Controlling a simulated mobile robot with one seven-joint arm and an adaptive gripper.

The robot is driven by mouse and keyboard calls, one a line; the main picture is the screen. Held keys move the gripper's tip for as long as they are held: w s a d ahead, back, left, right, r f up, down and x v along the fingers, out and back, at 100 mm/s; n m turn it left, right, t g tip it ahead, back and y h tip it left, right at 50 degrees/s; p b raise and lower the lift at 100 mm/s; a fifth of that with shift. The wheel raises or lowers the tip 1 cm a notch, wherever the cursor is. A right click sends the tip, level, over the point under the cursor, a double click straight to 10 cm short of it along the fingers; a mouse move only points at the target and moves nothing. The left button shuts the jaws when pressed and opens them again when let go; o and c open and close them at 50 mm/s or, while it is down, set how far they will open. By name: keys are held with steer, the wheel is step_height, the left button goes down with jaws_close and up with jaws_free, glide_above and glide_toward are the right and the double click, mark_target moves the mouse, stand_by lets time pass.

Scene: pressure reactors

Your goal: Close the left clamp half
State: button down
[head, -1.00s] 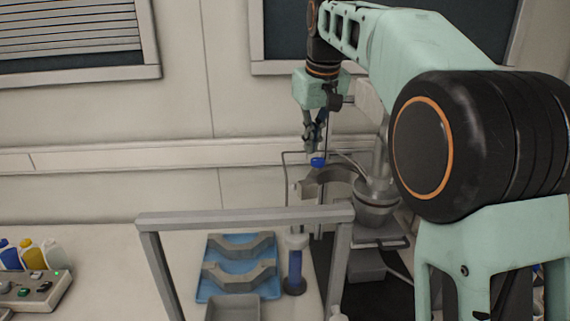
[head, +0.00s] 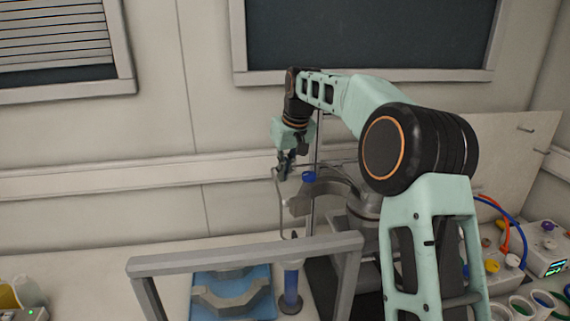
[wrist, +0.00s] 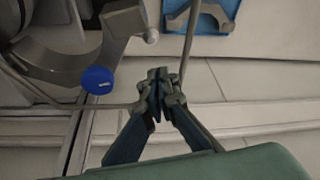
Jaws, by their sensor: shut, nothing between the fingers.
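A grey curved clamp half (head: 335,187) stands out to the left of the reactor vessel (head: 366,207) in the head view. It also shows at the upper left of the wrist view (wrist: 50,62). I cannot tell how far it stands from the vessel wall. A round blue knob (head: 309,176) sits by its outer end, also seen in the wrist view (wrist: 98,80). My gripper (head: 284,172) is shut and empty, just left of the knob in the head view. In the wrist view my fingertips (wrist: 158,75) are together, apart from the knob, and close to a thin bent rod (wrist: 188,45).
A grey frame (head: 245,255) stands in front of the reactor. A blue tray (head: 203,282) with grey curved cradles and a blue-filled cylinder (head: 291,280) stand behind it. Coloured hoses (head: 505,225) and a control box (head: 547,245) are at right. The wall is behind.

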mark_target(285, 201)
steer(key=shift+s+d+f+p, duration=0.2)
steer(key=shift+s+f, duration=0.15)
steer(key=shift+f, duration=0.35)
steer(key=shift+s+d+f+p, duration=0.2)
steer(key=shift+s+f, duration=0.2)
steer(key=shift+f, duration=0.3)
steer(key=shift+s+d+f+p, duration=0.1)
steer(key=shift+s+d+f, duration=0.2)
steer(key=shift+f, duration=0.4)
steer(key=shift+a, duration=0.1)
